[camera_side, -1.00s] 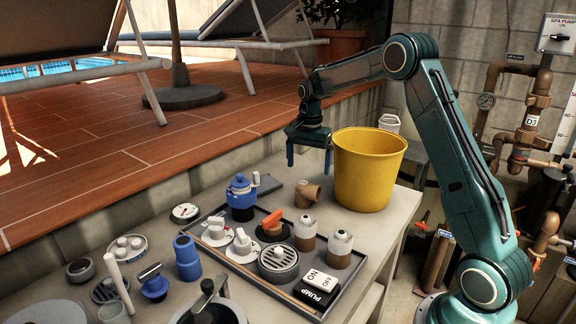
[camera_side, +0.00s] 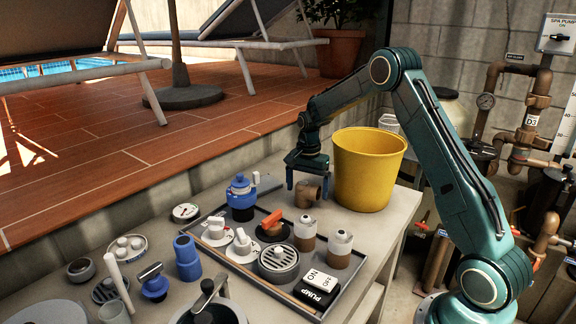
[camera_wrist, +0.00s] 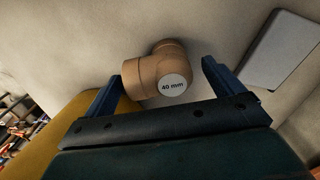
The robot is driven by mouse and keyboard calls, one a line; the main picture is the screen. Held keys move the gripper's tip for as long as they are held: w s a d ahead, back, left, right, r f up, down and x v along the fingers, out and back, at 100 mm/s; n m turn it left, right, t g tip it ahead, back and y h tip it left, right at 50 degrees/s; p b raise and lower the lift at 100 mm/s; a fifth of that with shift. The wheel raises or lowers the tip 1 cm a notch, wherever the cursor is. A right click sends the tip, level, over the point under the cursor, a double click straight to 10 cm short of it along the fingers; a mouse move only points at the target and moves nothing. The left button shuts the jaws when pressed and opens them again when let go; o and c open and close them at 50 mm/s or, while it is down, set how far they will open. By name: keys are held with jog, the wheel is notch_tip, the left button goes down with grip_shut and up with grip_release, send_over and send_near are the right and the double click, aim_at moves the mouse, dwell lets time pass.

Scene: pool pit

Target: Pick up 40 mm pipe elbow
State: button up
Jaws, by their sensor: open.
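The 40 mm pipe elbow (camera_side: 306,194) is brown and lies on the grey bench top, just left of the yellow bucket. In the wrist view the elbow (camera_wrist: 158,74) shows a white "40 mm" label and lies ahead of the jaws, between the lines of the two fingers. My gripper (camera_side: 308,187) is open, with its blue fingers pointing down at the elbow from just above. In the wrist view my gripper (camera_wrist: 160,80) is empty. The side view does not show clearly whether a finger touches the elbow.
The yellow bucket (camera_side: 368,170) stands close to the right of the elbow. A grey flat slab (camera_wrist: 281,50) lies on the other side. A dark tray (camera_side: 341,288) with several pool parts is in front. A blue-topped part (camera_side: 240,190) stands to the left.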

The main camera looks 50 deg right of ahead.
aim_at(307, 196)
jog(key=shift+f, duration=1.7)
jog(key=c, duration=1.1)
jog(key=shift+c, duration=0.2)
jog(key=shift+r, duration=0.1)
notch_tip(307, 196, up, 20)
